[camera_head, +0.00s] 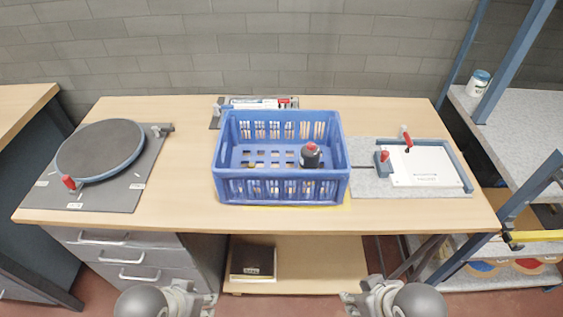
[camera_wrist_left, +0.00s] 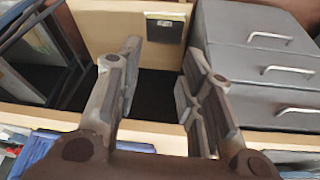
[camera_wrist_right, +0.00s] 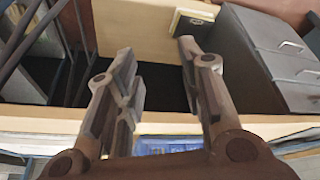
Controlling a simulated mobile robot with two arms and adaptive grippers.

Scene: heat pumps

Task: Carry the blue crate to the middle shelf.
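The blue crate (camera_head: 280,188) stands upright on the wooden workbench, a little right of its middle. A dark bottle with a red cap (camera_head: 310,155) is inside it. The middle shelf of the blue-framed rack at the right is partly hidden, so I cannot tell which board it is. My left gripper (camera_head: 208,300) is below the bench's front edge, left of the crate. In the left wrist view it is open and empty (camera_wrist_left: 158,85). My right gripper (camera_head: 350,300) is below the front edge, right of the crate. It is open and empty in the right wrist view (camera_wrist_right: 160,85).
A round grey plate fixture (camera_head: 100,150) stands at the left of the workbench (camera_head: 180,205). A white panel fixture (camera_head: 425,165) is close to the crate's right. A tool board (camera_head: 215,115) lies behind it. The rack (camera_head: 515,130) holds a white jar (camera_head: 478,82).

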